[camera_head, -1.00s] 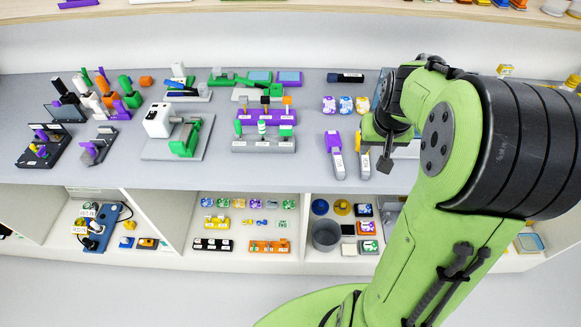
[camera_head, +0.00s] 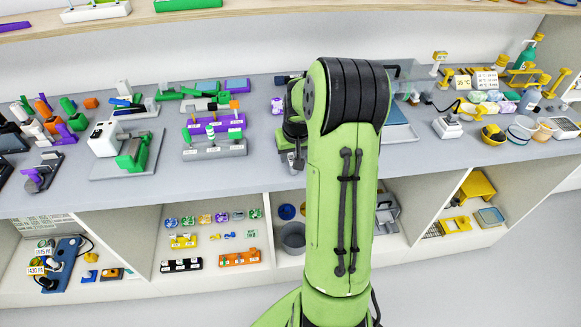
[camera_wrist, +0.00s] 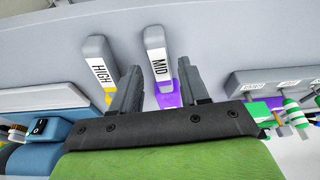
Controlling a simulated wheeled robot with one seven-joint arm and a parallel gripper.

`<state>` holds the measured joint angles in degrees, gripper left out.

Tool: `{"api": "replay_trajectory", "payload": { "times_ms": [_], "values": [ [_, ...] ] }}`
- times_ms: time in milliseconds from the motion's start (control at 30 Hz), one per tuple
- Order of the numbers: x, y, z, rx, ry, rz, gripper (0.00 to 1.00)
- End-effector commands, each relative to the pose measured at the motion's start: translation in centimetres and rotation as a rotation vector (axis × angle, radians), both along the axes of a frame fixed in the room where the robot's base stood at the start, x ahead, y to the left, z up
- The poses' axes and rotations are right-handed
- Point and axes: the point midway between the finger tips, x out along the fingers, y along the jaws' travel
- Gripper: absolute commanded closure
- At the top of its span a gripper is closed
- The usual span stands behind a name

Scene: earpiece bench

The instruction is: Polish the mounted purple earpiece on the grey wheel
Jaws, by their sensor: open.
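My gripper (camera_wrist: 159,67) is open, with its two dark fingers apart in the wrist view. A grey handle labelled MID (camera_wrist: 157,50), with a purple end (camera_wrist: 169,95), shows between the fingers; I cannot tell the gap in height. A grey handle labelled HIGH (camera_wrist: 98,65), with a yellow end, lies left of the fingers. In the head view my gripper (camera_head: 292,135) is dark and partly hidden by my arm, over the front middle of the bench. I cannot make out which thing is the mounted purple earpiece or the grey wheel.
A white machine with a green part (camera_head: 132,150) stands on a grey plate to the left. A purple rack (camera_head: 221,124) and a grey rack (camera_head: 205,152) hold small posts nearby. Bowls, bottles and signs crowd the bench's right. A blue box with a black switch (camera_wrist: 45,128) shows at lower left.

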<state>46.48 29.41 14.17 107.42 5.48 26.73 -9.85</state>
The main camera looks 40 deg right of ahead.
Motion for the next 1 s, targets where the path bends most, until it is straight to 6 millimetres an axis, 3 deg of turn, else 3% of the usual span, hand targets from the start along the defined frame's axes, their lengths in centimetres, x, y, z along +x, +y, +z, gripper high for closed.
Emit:
{"api": "replay_trajectory", "payload": {
  "times_ms": [33,200,500,1000],
  "values": [
    [0.2,-0.1,-1.2,-0.002,0.000,0.001,0.55],
    [0.6,-0.4,-2.5,-0.001,0.000,0.000,0.55],
    [0.7,-0.4,-2.5,-0.001,0.000,0.000,0.55],
    [0.7,-0.4,-2.5,-0.001,0.000,0.000,0.93]
  ]
}}
